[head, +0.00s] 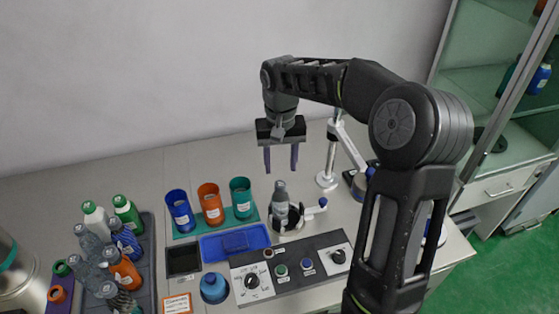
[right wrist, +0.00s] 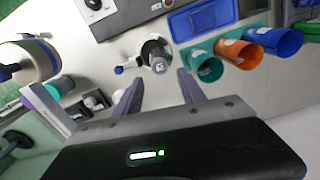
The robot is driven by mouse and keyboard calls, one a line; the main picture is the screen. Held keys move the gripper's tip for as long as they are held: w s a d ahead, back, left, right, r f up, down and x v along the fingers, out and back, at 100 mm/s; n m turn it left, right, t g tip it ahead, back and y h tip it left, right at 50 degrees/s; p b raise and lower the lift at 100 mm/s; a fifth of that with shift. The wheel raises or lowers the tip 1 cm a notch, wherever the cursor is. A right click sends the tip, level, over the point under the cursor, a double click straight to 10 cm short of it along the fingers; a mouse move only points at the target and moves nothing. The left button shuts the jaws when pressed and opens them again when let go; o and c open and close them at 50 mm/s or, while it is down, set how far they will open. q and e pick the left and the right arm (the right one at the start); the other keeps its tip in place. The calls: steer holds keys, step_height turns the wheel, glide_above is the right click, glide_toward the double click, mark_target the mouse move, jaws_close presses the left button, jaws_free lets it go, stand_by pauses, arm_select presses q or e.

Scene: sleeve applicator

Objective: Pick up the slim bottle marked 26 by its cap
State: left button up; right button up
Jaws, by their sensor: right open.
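A slim grey bottle (head: 281,201) with a grey cap stands upright in the dark ring of a small holder (head: 297,216); I cannot read its number. In the right wrist view its cap (right wrist: 158,64) is seen from above, just beyond and between my fingertips. My right gripper (head: 281,162) is open and empty, pointing down above the bottle with a clear gap. Its two purple fingers also show in the right wrist view (right wrist: 160,84). Several other bottles stand in a dark tray (head: 150,290) at the left; their numbers are too small to read. My left gripper is out of view.
Blue, orange and teal cups (head: 210,203) stand left of the holder, behind a blue tray (head: 236,244). A control panel (head: 291,270) with knobs lies in front. A metal post (head: 329,160) stands close behind at the right.

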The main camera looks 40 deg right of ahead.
mark_target(281, 183)
step_height(281, 183, down, 7)
steer(key=b, duration=0.5)
steer(key=shift+f, duration=0.1)
steer(key=shift+f+b, duration=0.6)
steer(key=shift+f, duration=0.25)
jaws_close()
steer(key=shift+r, duration=0.2)
stand_by(1.0)
steer(key=shift+r+p, duration=2.85)
steer(key=shift+r, duration=0.8)
